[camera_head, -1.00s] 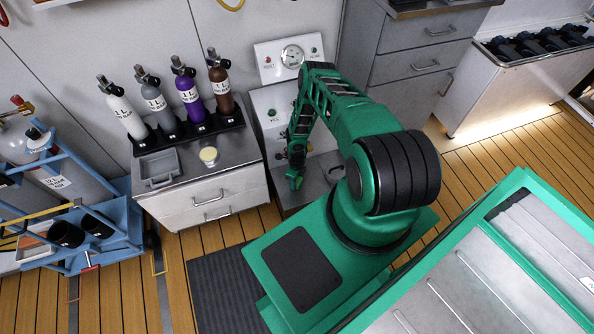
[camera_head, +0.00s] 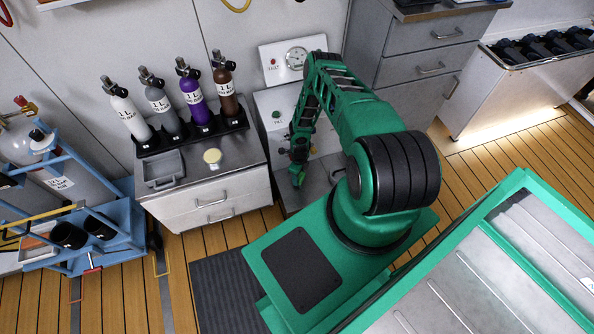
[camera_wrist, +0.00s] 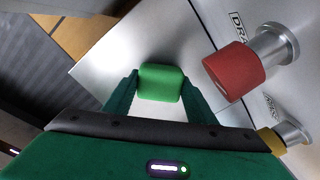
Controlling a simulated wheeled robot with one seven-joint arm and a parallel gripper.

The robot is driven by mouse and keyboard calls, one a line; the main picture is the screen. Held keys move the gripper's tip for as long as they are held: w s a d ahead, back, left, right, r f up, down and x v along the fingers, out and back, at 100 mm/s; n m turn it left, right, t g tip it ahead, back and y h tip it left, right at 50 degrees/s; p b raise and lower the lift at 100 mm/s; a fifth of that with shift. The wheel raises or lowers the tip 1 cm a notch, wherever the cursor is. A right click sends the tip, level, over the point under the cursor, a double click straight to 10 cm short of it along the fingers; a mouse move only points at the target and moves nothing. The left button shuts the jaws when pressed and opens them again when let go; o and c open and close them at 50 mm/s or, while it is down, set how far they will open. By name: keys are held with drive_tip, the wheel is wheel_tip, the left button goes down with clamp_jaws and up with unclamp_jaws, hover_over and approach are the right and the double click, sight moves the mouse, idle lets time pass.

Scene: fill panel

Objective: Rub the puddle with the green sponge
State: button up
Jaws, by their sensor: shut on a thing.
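The green sponge (camera_wrist: 160,83) is a small rounded block between the two fingertips of my gripper (camera_wrist: 160,88) in the wrist view. My gripper is shut on it. Beyond the sponge is a pale, smooth surface (camera_wrist: 112,68). In the head view my gripper (camera_head: 297,178) reaches down in front of the panel unit with the gauge, above its low metal shelf (camera_head: 322,178). I cannot make out the puddle in either view; my arm and gripper hide part of the shelf.
A red knob (camera_wrist: 234,76) on a metal stem is close right of the sponge, with a yellow-collared fitting (camera_wrist: 271,140) below it. Left of my arm, a cabinet (camera_head: 215,200) holds several bottles, a grey tray (camera_head: 164,168) and a round cream item (camera_head: 212,157).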

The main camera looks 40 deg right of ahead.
drive_tip(key=r, duration=0.2)
drive_tip(key=shift+w+a+r, duration=0.1)
drive_tip(key=shift+a+r, duration=0.15)
drive_tip(key=shift+r, duration=1.45)
drive_tip(key=shift+r, duration=0.1)
